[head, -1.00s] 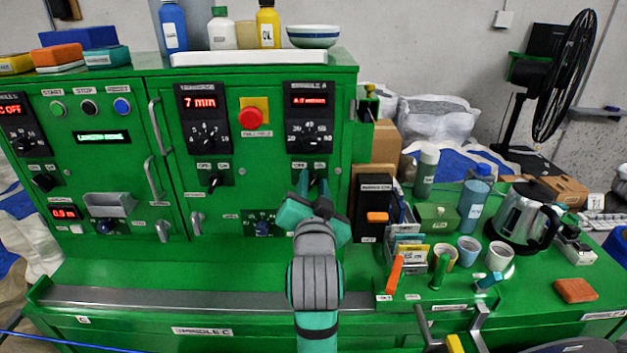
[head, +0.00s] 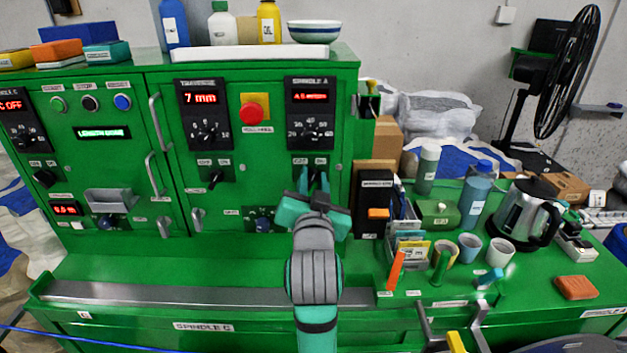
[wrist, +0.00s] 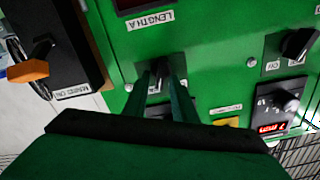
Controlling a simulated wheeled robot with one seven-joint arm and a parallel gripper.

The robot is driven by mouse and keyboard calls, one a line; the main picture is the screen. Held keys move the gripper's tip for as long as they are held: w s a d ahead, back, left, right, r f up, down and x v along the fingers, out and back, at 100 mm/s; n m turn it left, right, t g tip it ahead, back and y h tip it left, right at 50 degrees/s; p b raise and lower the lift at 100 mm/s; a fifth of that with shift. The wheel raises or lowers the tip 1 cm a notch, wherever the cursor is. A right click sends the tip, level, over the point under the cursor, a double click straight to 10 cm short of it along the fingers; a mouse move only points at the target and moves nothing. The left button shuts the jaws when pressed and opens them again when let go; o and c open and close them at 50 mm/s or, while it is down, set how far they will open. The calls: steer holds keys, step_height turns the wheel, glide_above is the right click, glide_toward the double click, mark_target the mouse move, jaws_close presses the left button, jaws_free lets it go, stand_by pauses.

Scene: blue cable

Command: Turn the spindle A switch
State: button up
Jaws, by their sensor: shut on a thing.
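The spindle A panel (head: 310,110) has a red display and a dial, on the right of the green cabinet. Below it is a small black switch between OFF and ON labels, mostly hidden by my fingers in the head view. My gripper (head: 312,184) reaches up to it from the front, its two fingers shut on the switch. In the wrist view, which is roughly upside down, the dark switch (wrist: 158,80) sits between the fingertips of my gripper (wrist: 166,84). The exact angle of its handle is hard to read.
A black mains box (head: 373,203) with an orange handle (head: 379,213) stands close to the right of my gripper. To the left are the traverse switch (head: 215,178) and a red stop button (head: 253,113). Cups, a kettle (head: 523,210) and bottles crowd the right worktop.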

steer(key=n, duration=0.5)
steer(key=shift+a, duration=0.3)
steer(key=shift+a+f+n, duration=0.1)
steer(key=shift+a+n, duration=0.05)
steer(key=shift+n, duration=1.1)
steer(key=shift+a+f+n, duration=0.1)
steer(key=shift+n, duration=1.15)
steer(key=o, duration=0.7)
steer(key=shift+c, duration=0.2)
steer(key=shift+r, duration=0.1)
